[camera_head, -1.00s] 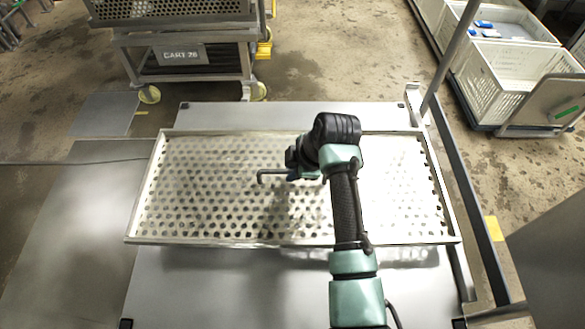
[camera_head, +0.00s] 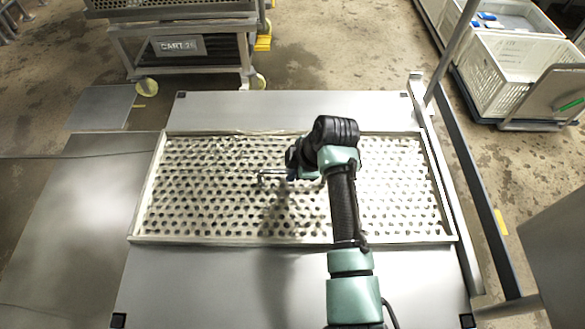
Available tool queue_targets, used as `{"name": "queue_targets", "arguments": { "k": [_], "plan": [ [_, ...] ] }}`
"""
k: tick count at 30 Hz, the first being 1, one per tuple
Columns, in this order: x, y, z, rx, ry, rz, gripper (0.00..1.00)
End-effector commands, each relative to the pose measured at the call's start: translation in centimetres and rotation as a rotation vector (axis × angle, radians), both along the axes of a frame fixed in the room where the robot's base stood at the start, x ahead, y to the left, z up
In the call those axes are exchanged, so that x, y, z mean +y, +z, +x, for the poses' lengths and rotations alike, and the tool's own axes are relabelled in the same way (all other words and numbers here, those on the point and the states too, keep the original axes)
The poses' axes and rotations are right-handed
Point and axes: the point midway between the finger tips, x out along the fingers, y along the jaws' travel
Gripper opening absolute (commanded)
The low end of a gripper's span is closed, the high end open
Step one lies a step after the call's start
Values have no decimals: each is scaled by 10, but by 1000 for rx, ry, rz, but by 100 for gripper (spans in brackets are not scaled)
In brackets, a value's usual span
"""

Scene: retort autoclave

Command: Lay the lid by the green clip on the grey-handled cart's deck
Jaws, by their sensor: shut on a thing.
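The lid appears to be the wide perforated pale metal panel with a raised rim (camera_head: 150,195). It hangs level above a plain grey cart deck (camera_head: 290,110), with shadow on the deck in front of it. My gripper (camera_head: 292,175) is over the middle of the panel, mostly hidden by my wrist, and shut on the panel's grip. A thin grey bent rod (camera_head: 268,173) shows beside the gripper. The deck has dark corner pads and a grey upright (camera_head: 450,55) at its right edge. A small green strip (camera_head: 571,104) shows on a grey plate at the far right.
A cart labelled CART 26 (camera_head: 178,45) stands behind on the left. White crates (camera_head: 520,75) stand at the back right. Flat grey metal surface (camera_head: 70,220) lies left of the deck. A grey panel (camera_head: 550,240) stands close at the right. Wet floor is open behind the deck.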

Motion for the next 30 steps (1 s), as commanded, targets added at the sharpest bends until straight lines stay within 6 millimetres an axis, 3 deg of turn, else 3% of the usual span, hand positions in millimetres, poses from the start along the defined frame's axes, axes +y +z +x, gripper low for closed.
{"name": "queue_targets", "arguments": {
  "k": [28, 29, 30],
  "plan": [
    [0, -2, 3, -9, -1, 0, 0],
    [0, -2, 2, -9, -1, 0, 19],
    [0, -2, 2, -9, -1, 0, 26]
  ]
}}
